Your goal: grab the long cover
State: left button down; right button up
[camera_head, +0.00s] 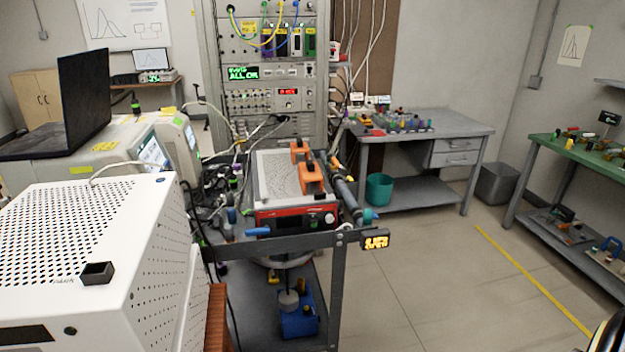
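I cannot tell for sure which thing is the long cover. A perforated pale metal top plate (277,180) with two orange handle-like blocks (311,177) is on a red-fronted instrument (294,218) on the cart in the middle. A long dark tube (345,197) with a teal end lies along the instrument's right side. Neither of my grippers shows in the head view. A dark rounded shape shows at the lower right corner, without visible fingers.
A white perforated cabinet (90,250) fills the lower left. A grey workbench (440,124) stands behind, a green-topped bench (570,150) at right. The floor (450,280) between is clear.

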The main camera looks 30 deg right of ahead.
aim_at(310, 171)
jog(key=k, duration=0.4)
jog(key=z, duration=2.1)
jog(key=i, duration=2.7)
jog(key=u, duration=3.05)
